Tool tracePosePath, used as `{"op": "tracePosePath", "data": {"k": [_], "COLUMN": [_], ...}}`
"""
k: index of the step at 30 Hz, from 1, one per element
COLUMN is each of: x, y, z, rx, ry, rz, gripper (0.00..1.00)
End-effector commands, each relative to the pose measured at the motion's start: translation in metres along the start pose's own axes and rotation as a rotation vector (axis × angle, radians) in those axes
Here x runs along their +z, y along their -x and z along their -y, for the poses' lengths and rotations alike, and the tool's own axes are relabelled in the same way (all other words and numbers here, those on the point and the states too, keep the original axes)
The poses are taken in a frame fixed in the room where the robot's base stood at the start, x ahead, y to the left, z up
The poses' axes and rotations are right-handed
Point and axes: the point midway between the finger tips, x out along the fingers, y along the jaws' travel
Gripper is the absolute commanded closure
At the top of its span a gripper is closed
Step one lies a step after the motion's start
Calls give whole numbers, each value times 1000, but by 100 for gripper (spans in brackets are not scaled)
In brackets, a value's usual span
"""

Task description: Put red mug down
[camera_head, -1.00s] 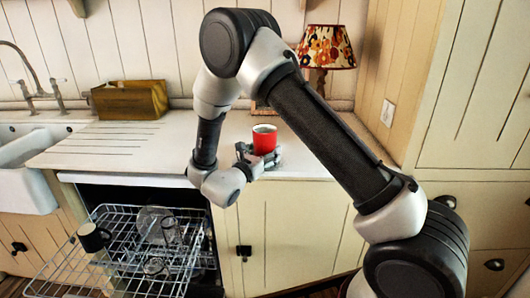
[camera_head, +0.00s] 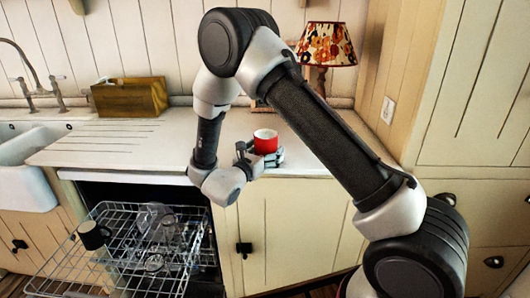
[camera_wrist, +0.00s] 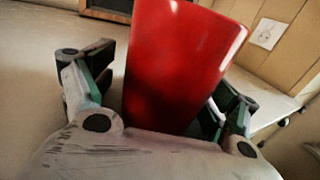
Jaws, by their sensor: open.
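The red mug (camera_head: 265,142) stands upright on the countertop (camera_head: 215,150), near its front edge and right of the dishwasher. It also fills the middle of the wrist view (camera_wrist: 178,75). My gripper (camera_head: 262,158) is open around the mug's lower part. In the wrist view a finger shows on each side of the mug, with a visible gap at the left finger. Contact on the right side is hard to tell. The mug's base is hidden behind my gripper.
The open dishwasher rack (camera_head: 130,255) holds a black mug (camera_head: 93,235) and several glasses. A lamp (camera_head: 326,48) stands at the back of the counter. A wooden box (camera_head: 131,97) and the sink (camera_head: 28,180) are to the left. The counter left of the mug is clear.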

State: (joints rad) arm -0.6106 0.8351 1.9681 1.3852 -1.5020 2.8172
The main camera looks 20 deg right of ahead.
Motion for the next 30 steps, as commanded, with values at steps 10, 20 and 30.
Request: {"op": "tracePosePath", "data": {"k": [10, 20, 30], "x": [8, 8, 8], "y": [68, 116, 120], "z": [-2, -1, -1], "rx": [5, 1, 0], "ry": [-4, -5, -6], "rz": [4, 5, 5], "gripper": [12, 12, 12]}}
